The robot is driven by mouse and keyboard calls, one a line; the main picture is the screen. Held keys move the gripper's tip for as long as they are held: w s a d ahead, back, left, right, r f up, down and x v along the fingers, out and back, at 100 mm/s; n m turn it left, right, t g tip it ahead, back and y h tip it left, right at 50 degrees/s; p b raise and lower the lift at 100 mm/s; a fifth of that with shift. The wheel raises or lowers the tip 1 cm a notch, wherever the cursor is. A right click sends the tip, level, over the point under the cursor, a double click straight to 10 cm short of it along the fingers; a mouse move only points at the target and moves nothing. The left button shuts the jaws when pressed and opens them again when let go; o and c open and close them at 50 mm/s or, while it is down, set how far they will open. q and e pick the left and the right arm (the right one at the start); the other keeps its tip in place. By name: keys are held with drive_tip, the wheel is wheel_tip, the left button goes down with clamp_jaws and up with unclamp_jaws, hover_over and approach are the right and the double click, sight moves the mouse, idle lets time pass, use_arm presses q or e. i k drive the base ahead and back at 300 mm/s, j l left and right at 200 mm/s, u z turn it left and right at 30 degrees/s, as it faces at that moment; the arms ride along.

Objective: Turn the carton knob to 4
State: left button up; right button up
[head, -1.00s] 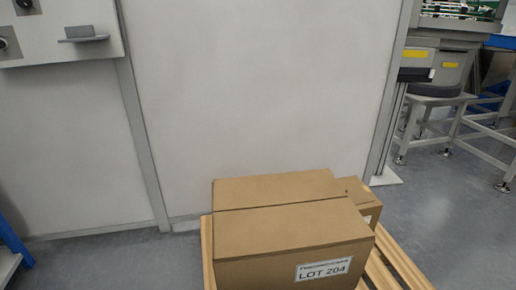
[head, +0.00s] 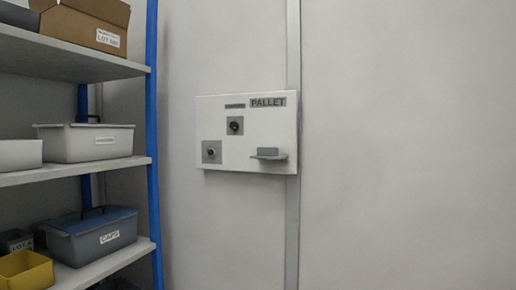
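A white wall panel (head: 265,132) marked PALLET hangs on the pale wall in the head view. It carries a dark round knob (head: 235,125) at its upper middle and another knob (head: 211,151) on a grey plate at its lower left. A small grey block (head: 267,152) sits on a little ledge at the panel's lower right. I see no label naming a carton knob, and the numbers around the knobs are too small to read. Neither of my grippers shows in this view.
A shelf unit with a blue post (head: 153,150) stands at the left. It holds a cardboard carton (head: 85,25), a grey bin (head: 85,143), a dark CAPS case (head: 92,236) and a yellow bin (head: 25,270). The wall right of the panel is bare.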

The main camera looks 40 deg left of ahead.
sight(234, 125)
drive_tip(key=u, duration=1.25)
drive_tip(key=i+j, duration=0.15)
drive_tip(key=j, duration=0.25)
drive_tip(key=i+j, duration=0.15)
drive_tip(key=j, duration=0.25)
drive_tip(key=i+j+u, duration=0.1)
drive_tip(key=j, duration=0.3)
